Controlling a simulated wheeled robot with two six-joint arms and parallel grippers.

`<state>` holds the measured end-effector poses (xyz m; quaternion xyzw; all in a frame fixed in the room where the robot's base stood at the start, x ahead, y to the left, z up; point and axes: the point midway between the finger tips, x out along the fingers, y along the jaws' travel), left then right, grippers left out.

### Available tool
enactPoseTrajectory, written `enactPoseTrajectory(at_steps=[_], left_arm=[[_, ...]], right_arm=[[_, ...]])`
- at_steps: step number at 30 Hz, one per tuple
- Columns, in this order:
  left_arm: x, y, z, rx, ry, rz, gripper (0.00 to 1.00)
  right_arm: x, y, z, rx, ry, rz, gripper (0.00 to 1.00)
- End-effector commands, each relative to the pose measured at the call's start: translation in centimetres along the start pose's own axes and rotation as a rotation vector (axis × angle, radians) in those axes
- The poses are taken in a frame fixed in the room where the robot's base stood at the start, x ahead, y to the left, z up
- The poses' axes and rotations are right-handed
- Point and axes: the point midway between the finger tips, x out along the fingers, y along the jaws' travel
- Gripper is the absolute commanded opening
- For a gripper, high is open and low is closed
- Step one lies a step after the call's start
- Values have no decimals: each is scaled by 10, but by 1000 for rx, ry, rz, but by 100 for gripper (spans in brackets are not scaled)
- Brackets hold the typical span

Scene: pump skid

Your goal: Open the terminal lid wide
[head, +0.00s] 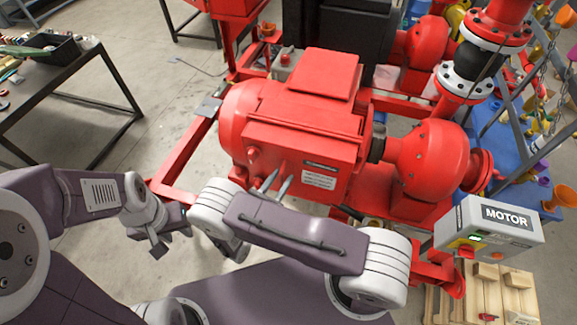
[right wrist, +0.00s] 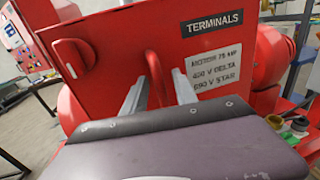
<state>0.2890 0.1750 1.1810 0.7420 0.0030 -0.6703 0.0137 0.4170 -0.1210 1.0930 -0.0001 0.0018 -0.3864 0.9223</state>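The red terminal box (head: 300,122) sits on the motor in the head view. Its front face carries the TERMINALS label, and the lid (right wrist: 115,45) looks shut in the right wrist view. A red loop handle (right wrist: 154,68) stands out from the face. My right gripper (head: 277,179) points at this face; its two fingers (right wrist: 160,92) are apart, with the handle between them. I cannot tell whether they touch it. My left gripper (head: 163,238) hangs left of the motor, away from the box; its finger gap is unclear.
A round red knob (right wrist: 73,57) sticks out left of the handle. The grey MOTOR control box (head: 487,232) stands to the right. Red skid rails (head: 188,152) run left of the motor. A dark table (head: 75,75) is far left, with clear floor between.

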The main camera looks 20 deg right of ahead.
Motion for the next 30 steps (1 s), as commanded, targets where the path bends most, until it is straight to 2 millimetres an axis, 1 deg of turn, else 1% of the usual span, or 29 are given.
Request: enactPoseTrajectory(at_steps=[8,12,30], left_arm=[[-1,0,0,0,-1,0,36],[-1,0,0,0,0,0,36],[-1,0,0,0,0,0,36]], right_arm=[[2,0,0,0,0,2,34],[2,0,0,0,0,2,0],[2,-1,-1,-1,2,1,0]])
